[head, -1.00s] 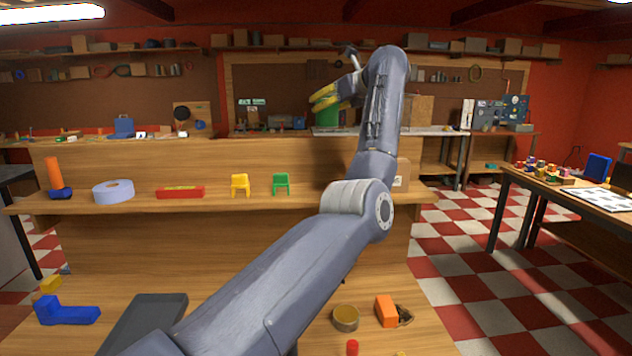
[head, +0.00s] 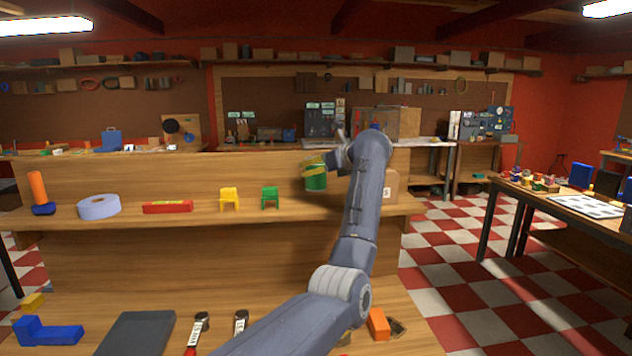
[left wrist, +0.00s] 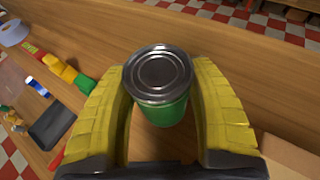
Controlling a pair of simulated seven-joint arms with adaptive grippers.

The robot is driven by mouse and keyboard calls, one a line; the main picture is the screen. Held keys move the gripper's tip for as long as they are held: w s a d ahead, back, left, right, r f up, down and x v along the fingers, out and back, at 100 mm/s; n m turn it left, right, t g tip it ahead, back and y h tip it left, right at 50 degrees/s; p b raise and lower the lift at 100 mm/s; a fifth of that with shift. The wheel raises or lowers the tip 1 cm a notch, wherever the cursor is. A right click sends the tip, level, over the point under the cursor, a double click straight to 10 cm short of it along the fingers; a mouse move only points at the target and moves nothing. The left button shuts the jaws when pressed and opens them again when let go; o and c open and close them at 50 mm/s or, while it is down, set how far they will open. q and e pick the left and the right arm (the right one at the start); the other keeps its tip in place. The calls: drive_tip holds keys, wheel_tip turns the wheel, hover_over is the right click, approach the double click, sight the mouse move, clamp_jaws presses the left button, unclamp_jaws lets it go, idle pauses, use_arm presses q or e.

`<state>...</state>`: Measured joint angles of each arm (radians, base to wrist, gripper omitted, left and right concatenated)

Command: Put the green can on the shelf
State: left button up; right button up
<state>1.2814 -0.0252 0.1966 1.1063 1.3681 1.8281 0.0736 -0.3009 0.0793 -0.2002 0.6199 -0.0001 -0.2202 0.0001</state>
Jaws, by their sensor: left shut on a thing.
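The green can (head: 316,181) is upright, and my left gripper (head: 313,164) is shut on it near its top. In the left wrist view the can's silver lid (left wrist: 160,73) and green side show between the two yellow fingers of the left gripper (left wrist: 160,100). In the head view the can is at the wooden shelf (head: 120,222), to the right of the green toy chair. Its bottom appears near shelf height; I cannot tell if it touches the shelf. My right gripper is not in view.
On the shelf stand an orange-and-blue piece (head: 40,192), a tape roll (head: 98,206), a red box (head: 168,207), a yellow chair (head: 229,198) and a green chair (head: 270,197). A cardboard box (head: 390,187) is right of the can. Shelf space is free between green chair and can.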

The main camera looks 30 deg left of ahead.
sight(323, 178)
use_arm(q)
drive_tip(key=shift+f, duration=2)
drive_tip(key=shift+f, duration=0.1)
drive_tip(key=o, duration=1.4)
drive_tip(key=shift+v, duration=3.75)
